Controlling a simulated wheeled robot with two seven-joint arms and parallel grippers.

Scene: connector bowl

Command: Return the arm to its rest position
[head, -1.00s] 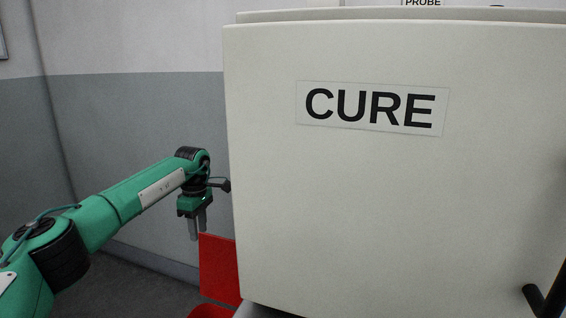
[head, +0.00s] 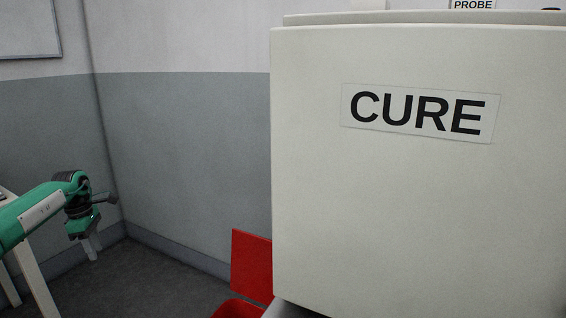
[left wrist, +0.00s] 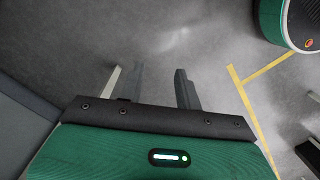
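My left arm comes in from the left edge of the head view, with its green and black wrist hanging over open floor. My left gripper (head: 92,250) points down and is empty, left of the cabinet and well apart from it. In the left wrist view the left gripper (left wrist: 159,72) shows two grey fingers with a gap between them and bare floor beyond. My right gripper is in neither view.
A large pale cabinet marked CURE (head: 420,210) fills the right of the head view. A red panel (head: 251,262) stands by its lower left edge. A white table (head: 37,285) is at far left. Yellow lines (left wrist: 258,72) mark the floor.

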